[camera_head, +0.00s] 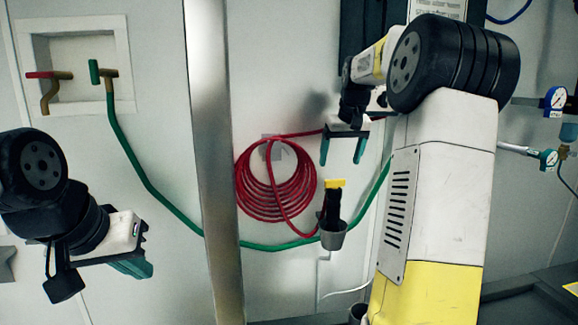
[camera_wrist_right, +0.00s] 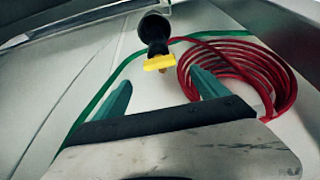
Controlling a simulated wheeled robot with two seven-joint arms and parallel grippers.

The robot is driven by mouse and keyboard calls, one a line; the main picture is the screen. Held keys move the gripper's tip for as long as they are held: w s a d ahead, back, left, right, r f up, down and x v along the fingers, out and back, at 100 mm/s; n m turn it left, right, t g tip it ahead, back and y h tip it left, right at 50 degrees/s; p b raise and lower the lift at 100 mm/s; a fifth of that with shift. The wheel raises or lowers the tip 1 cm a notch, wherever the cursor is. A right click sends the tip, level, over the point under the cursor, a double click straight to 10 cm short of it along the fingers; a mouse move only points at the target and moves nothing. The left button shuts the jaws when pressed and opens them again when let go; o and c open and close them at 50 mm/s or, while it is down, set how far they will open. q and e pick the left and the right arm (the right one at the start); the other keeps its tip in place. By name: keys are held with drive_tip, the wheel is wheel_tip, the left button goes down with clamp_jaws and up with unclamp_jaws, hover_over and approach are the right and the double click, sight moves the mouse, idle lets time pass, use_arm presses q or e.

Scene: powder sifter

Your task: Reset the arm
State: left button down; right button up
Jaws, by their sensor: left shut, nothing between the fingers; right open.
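My right gripper (camera_head: 342,158) is raised in front of the wall at the upper middle of the head view. Its two teal fingers point down and stand apart, with nothing between them. In the right wrist view, the open fingers (camera_wrist_right: 162,92) show with a gap between them. My left gripper (camera_head: 140,268) hangs at the lower left of the head view, turned to the right. Its teal fingers are together and hold nothing. My right arm covers much of the right side of the head view.
A coiled red hose (camera_head: 262,205) hangs on the wall beside the right gripper. A black, yellow-topped tool (camera_head: 333,200) stands in a grey cup (camera_head: 333,238) below that gripper. A green hose (camera_head: 150,187) crosses the wall. A metal post (camera_head: 212,150) stands between my grippers.

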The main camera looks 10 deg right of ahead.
drive_tip(key=s+a+f, duration=0.2)
drive_tip(key=s+a, duration=0.4)
drive_tip(key=s, duration=0.4)
drive_tip(key=s+a+f+t+y, duration=0.1)
drive_tip(key=s+a+f, duration=0.2)
drive_tip(key=s+a, duration=0.3)
drive_tip(key=s+a+f+n+y, duration=0.1)
drive_tip(key=s+a, duration=0.5)
drive_tip(key=s, duration=0.8)
drive_tip(key=shift+f+t, duration=0.3)
drive_tip(key=shift+f, duration=0.35)
